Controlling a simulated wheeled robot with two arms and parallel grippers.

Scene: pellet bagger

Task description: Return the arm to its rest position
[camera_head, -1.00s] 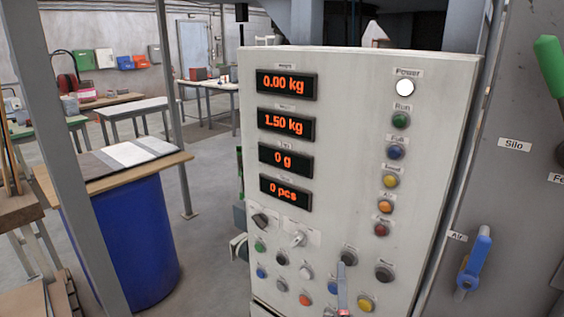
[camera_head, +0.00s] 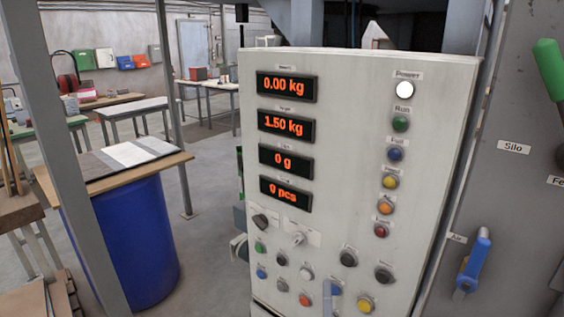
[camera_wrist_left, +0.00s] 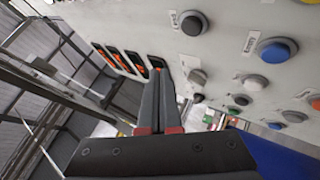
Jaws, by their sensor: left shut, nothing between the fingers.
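The rest of the left arm is out of the head view. My right gripper is not in view.
The panel has lit displays (camera_head: 285,123), a lit white power lamp (camera_head: 405,89) and several coloured buttons. A blue valve handle (camera_head: 476,258) and a green lever (camera_head: 549,68) are at the right. A blue drum (camera_head: 135,240) with a board on top stands left. Open floor lies behind it.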

